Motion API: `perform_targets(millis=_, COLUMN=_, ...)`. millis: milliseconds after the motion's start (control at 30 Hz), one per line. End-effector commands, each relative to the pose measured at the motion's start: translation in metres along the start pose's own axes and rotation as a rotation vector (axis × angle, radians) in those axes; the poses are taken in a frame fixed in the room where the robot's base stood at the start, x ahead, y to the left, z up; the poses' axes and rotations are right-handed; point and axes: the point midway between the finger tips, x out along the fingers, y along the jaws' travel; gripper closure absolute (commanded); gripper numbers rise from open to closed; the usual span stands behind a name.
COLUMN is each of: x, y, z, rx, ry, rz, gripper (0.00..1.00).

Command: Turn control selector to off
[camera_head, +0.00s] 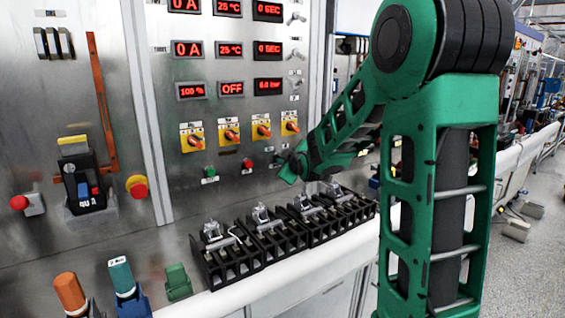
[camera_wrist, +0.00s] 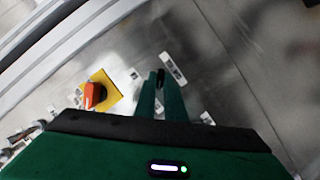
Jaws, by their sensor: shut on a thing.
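My gripper (camera_head: 287,166) reaches the steel panel from the right, below the row of orange selectors. In the wrist view its two green fingers (camera_wrist: 160,90) are closed around a small black knob (camera_wrist: 161,76), which appears to be the control selector. A pale label plate (camera_wrist: 173,68) is beside the knob. In the head view the knob (camera_head: 279,159) is mostly hidden at the fingertips, right of the red button. I cannot read its position. A red display (camera_head: 232,88) above reads OFF.
Orange selectors on yellow plates (camera_head: 262,131) sit just above; one (camera_wrist: 95,95) is close left of my fingers in the wrist view. A green button (camera_head: 210,171) and red button (camera_head: 247,163) are to the left. Black breaker blocks (camera_head: 268,238) stand on the ledge below.

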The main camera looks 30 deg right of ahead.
Motion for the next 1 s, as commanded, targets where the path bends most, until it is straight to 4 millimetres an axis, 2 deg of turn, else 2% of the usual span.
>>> perform_targets(millis=267, x=0.000, y=-0.004, z=0.002, rx=0.000, ry=-0.004, rz=-0.008, gripper=1.00)
perform_targets(millis=300, x=0.000, y=-0.004, z=0.002, rx=0.000, ry=-0.004, rz=-0.008, gripper=0.83)
perform_targets(millis=367, x=0.000, y=-0.004, z=0.001, rx=0.000, ry=-0.003, rz=-0.008, gripper=0.72)
perform_targets(millis=767, x=-0.005, y=-0.001, z=0.000, rx=0.001, ry=-0.001, rz=-0.003, gripper=0.72)
perform_targets(millis=1000, x=-0.039, y=-0.001, z=0.000, rx=0.001, ry=0.000, rz=-0.003, gripper=0.72)
